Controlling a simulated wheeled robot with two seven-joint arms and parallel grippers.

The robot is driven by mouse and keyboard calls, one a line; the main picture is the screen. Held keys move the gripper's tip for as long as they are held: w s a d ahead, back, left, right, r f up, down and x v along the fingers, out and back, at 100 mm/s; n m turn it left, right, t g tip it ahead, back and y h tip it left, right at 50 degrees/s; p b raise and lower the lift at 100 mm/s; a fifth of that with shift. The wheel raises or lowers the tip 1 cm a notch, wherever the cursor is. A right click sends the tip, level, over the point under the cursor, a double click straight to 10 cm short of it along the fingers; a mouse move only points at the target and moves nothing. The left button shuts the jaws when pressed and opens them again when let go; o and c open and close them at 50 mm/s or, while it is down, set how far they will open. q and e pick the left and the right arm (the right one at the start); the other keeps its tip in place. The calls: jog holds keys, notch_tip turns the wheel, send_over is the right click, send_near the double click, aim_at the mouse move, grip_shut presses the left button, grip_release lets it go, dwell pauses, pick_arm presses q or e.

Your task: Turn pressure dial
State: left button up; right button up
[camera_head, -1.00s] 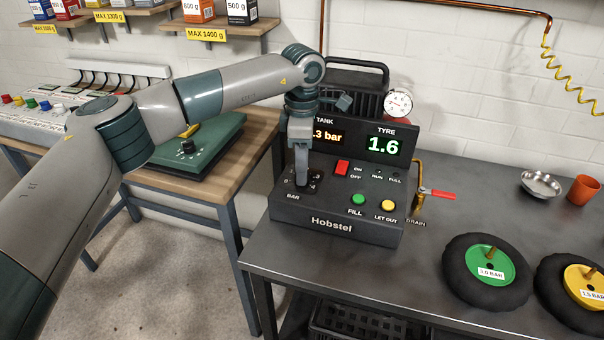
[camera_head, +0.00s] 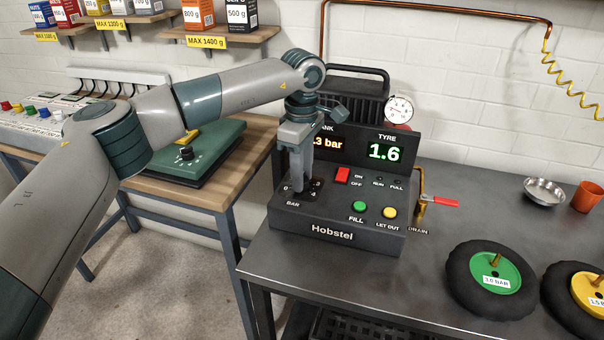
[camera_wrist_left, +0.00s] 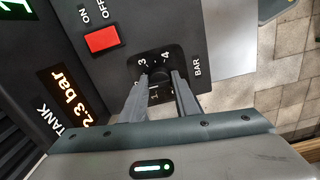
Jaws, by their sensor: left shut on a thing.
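The pressure dial (camera_wrist_left: 158,76) is a small dark knob on the front of the Hobstel compressor panel (camera_head: 335,232), above the word BAR. Numbers such as 3 and 4 show around it in the wrist view. My left gripper (camera_head: 303,188) points down at the dial, and its fingers hide most of it in the head view. In the left wrist view the two fingers (camera_wrist_left: 160,84) are on either side of the knob, shut on it. The tank display (camera_wrist_left: 68,93) reads 2.3 bar and the tyre display (camera_head: 384,152) reads 1.6. My right gripper is not in view.
The red switch (camera_head: 342,175), green FILL button (camera_head: 359,206) and yellow LET OUT button (camera_head: 390,212) are right of the dial. A red-handled drain valve (camera_head: 442,201) sticks out at the side. Wheels (camera_head: 490,280) lie on the right of the bench. A green scale (camera_head: 195,160) stands left.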

pick_arm(q)
jog(key=o, duration=1.1)
jog(key=shift+c, duration=0.2)
jog(key=shift+r, duration=0.45)
notch_tip(320, 180, up, 17)
jog(key=shift+f+b, duration=0.2)
jog(key=shift+b, duration=0.15)
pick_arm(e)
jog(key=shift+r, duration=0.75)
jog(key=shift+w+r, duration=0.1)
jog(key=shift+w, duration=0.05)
